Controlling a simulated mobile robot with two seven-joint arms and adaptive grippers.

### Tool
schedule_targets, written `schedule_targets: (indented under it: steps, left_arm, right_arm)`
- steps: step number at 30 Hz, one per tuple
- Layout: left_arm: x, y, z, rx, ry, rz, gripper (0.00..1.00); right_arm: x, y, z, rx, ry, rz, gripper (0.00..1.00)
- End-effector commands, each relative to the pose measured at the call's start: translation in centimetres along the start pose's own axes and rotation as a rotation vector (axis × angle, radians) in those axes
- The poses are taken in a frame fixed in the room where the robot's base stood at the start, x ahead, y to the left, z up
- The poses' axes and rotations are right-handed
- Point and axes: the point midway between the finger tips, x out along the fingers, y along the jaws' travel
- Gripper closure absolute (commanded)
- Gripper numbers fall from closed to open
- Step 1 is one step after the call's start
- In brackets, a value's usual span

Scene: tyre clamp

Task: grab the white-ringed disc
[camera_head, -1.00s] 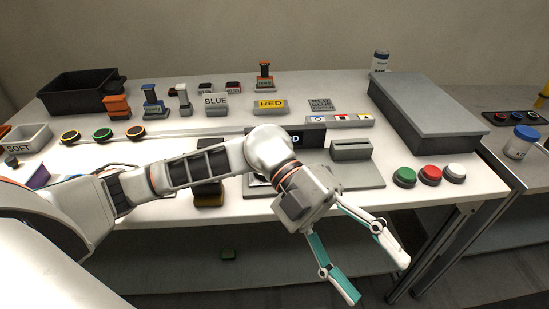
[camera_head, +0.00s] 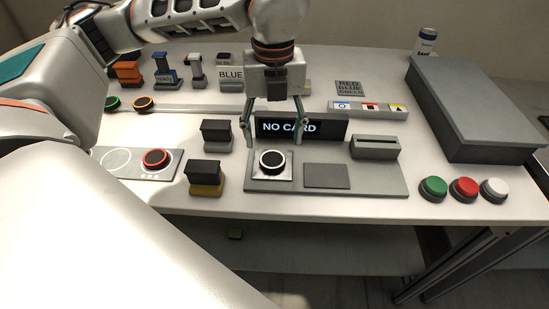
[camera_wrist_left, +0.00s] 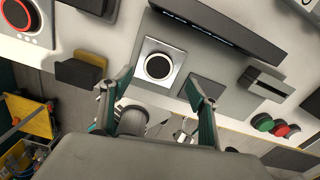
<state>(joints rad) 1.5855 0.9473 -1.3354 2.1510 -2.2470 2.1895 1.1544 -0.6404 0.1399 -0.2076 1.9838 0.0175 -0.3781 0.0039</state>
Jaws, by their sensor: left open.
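The white-ringed disc (camera_head: 272,161) is black with a white ring around it. It sits on a square pale plate at the left of the grey card-reader base (camera_head: 375,184). It also shows in the left wrist view (camera_wrist_left: 158,67), just past the fingertips. My left gripper (camera_head: 274,142) points down, open and empty. Its two fingers are apart, in front of the display and just behind the disc in the head view. In the left wrist view the left gripper (camera_wrist_left: 157,80) has its fingers on either side of the disc's line. My right gripper is not in view.
The "NO CARD" display (camera_head: 300,128) stands close behind the fingers. A slotted block (camera_head: 375,147) is to the right. Black blocks (camera_head: 217,133) and a red-ringed disc (camera_head: 157,159) lie to the left. Green, red and white buttons (camera_head: 463,188) are at the front right.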

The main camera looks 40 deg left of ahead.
Motion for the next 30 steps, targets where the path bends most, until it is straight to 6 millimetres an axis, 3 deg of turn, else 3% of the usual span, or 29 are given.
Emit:
schedule_targets:
  steps: [12, 22, 23, 27, 30]
  left_arm:
    - [5.2, 0.4, -0.5, 0.003, 0.003, 0.000, 0.39]
    - [5.9, 0.3, -0.5, 0.003, 0.002, -0.002, 0.39]
    - [5.9, 0.3, -0.5, 0.003, 0.002, -0.002, 0.42]
    - [5.9, 0.3, -0.5, 0.003, 0.002, -0.002, 0.78]
    - [5.9, 0.3, -0.5, 0.003, 0.002, -0.001, 0.81]
  right_arm:
    - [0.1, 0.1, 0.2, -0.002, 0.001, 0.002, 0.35]
    - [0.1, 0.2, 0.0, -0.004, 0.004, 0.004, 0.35]
    - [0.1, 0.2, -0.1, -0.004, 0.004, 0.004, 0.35]
    - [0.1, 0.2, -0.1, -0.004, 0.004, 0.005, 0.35]
    - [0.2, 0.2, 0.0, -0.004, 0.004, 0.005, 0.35]
